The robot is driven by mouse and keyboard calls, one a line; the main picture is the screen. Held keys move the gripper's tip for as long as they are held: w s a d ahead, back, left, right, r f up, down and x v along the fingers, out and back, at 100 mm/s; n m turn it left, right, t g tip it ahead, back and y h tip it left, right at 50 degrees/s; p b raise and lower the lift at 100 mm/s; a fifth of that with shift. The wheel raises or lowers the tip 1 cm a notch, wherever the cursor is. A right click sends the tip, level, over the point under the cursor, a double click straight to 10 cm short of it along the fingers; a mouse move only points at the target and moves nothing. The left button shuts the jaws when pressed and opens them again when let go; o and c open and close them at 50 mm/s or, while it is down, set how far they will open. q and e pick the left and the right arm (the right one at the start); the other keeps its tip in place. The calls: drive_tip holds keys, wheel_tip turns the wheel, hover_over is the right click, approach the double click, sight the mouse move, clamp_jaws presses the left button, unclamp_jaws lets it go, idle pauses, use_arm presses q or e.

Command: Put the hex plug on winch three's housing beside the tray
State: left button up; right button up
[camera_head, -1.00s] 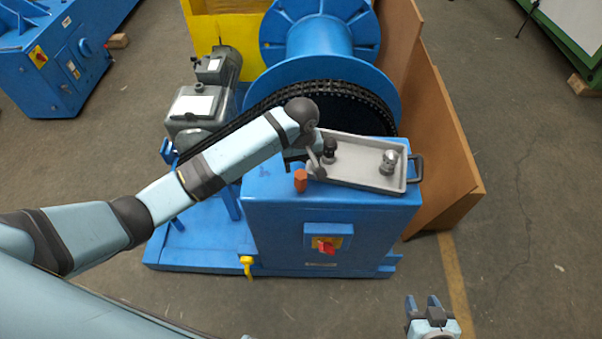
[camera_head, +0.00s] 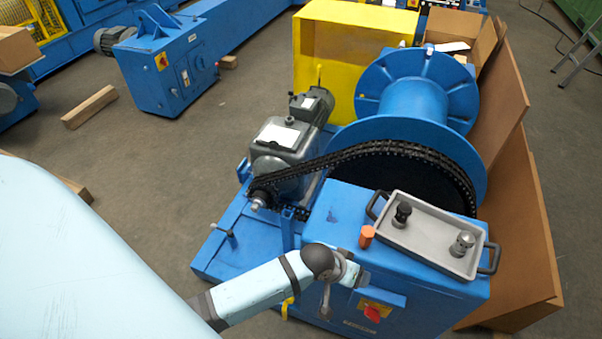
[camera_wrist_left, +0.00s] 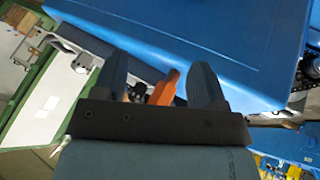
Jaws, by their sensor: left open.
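A small orange plug-like piece (camera_head: 367,237) stands upright on the blue housing (camera_head: 335,210), just left of the grey tray (camera_head: 425,250). A black-topped piece (camera_head: 402,214) and a silver metal piece (camera_head: 462,243) stand in the tray. I cannot tell for certain which is the hex plug. My left gripper (camera_head: 326,303) is in front of the housing, below its top and apart from the tray. In the left wrist view my left gripper (camera_wrist_left: 170,85) is open. An orange piece (camera_wrist_left: 164,90) shows between its fingers; contact cannot be told. My right gripper is out of view.
A red switch (camera_head: 372,313) sits on the housing front. The chain (camera_head: 400,150) and blue drum (camera_head: 412,100) are behind the tray. Brown boards (camera_head: 510,210) stand to the right. The housing top left of the orange piece is bare.

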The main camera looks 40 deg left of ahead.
use_arm(q)
drive_tip(key=s+a+m+t+y, duration=0.1)
drive_tip(key=s+a+m+t, duration=0.3)
drive_tip(key=s, duration=0.8)
drive_tip(key=shift+s+a+f+t, duration=0.15)
drive_tip(key=shift+a+t, duration=0.35)
drive_tip(key=shift+a, duration=0.75)
